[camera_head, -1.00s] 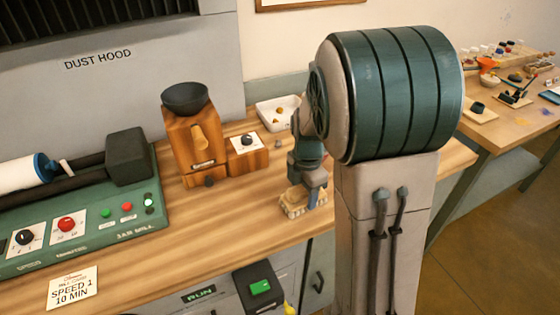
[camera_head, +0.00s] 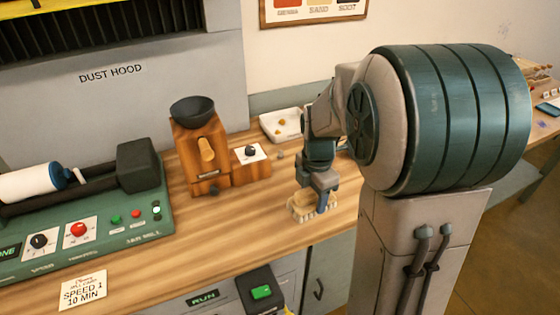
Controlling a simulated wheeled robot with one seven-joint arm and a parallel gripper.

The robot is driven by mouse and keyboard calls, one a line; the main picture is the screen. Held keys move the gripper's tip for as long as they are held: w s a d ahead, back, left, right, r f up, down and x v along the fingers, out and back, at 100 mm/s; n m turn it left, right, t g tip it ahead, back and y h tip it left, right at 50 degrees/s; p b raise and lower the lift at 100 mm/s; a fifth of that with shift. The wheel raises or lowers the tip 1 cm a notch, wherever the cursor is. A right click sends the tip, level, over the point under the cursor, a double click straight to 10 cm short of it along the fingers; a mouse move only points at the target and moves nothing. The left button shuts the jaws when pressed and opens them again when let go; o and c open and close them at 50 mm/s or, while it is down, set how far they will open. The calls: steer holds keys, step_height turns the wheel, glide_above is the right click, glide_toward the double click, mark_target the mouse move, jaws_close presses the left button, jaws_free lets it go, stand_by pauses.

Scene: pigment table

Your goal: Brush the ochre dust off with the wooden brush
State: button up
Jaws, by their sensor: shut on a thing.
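My gripper (camera_head: 324,182) is at the front right of the wooden bench (camera_head: 240,235), pointing down. It is shut on the wooden brush (camera_head: 300,202), a pale block with light bristles along its lower edge. The brush is at or just above the bench top; I cannot tell whether the bristles touch. I cannot make out ochre dust on the bench near the brush.
A wooden mill (camera_head: 196,160) with a dark bowl (camera_head: 193,111) and a dial box (camera_head: 250,170) stands left of my gripper. The green jar mill (camera_head: 100,228) is at far left. A card (camera_head: 83,290) lies at the front. Bare bench lies between mill and front edge.

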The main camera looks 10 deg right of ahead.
steer(key=shift+r+p, duration=0.5)
steer(key=shift+r, duration=0.6)
steer(key=shift+s, duration=0.1)
